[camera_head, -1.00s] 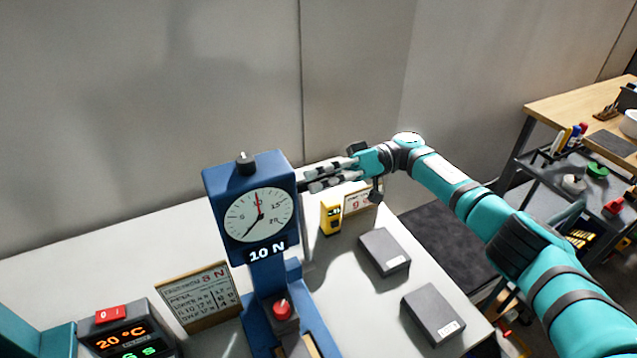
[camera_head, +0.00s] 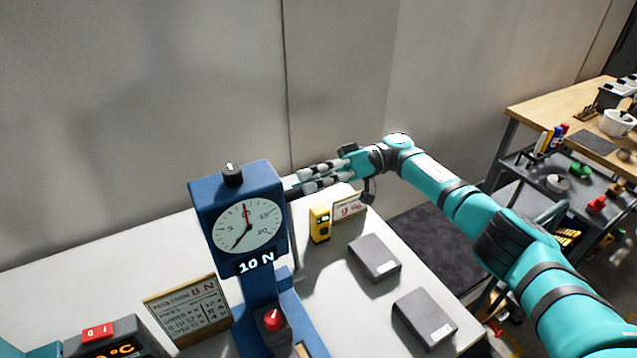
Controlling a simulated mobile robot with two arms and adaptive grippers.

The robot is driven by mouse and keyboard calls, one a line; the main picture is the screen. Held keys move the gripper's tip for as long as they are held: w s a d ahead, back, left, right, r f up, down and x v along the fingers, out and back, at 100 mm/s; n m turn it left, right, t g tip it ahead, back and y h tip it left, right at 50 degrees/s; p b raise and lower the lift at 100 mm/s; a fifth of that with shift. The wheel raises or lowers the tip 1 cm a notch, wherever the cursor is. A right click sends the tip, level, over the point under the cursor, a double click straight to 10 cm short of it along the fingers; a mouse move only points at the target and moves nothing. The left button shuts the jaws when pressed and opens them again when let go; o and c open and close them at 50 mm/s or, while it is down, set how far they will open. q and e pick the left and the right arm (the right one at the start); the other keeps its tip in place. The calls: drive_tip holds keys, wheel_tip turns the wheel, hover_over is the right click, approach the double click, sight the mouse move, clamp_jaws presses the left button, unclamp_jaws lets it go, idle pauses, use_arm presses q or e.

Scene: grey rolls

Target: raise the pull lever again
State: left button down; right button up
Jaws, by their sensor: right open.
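A blue force tester (camera_head: 262,289) with a round dial (camera_head: 246,224) and a "10 N" readout stands on the white table. A dark rod, which looks like the pull lever (camera_head: 292,193), comes out of its right side near the dial and is partly hidden by my fingers. My right gripper (camera_head: 303,183) is open, with its fingertips at this rod, right of the dial housing. I cannot tell whether they touch it. My left gripper is not in view.
A yellow device (camera_head: 319,224) and a small card (camera_head: 349,206) stand below my right gripper. Two dark grey boxes (camera_head: 374,258) (camera_head: 425,318) lie at the table's right side. A wood-framed sign (camera_head: 187,310) and a display unit with a red switch (camera_head: 98,332) are left of the tester.

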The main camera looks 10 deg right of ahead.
drive_tip(key=f+v, duration=0.1)
drive_tip(key=v, duration=0.5)
drive_tip(key=shift+s+d, duration=0.15)
drive_tip(key=shift+d, duration=0.05)
drive_tip(key=shift+f, duration=0.1)
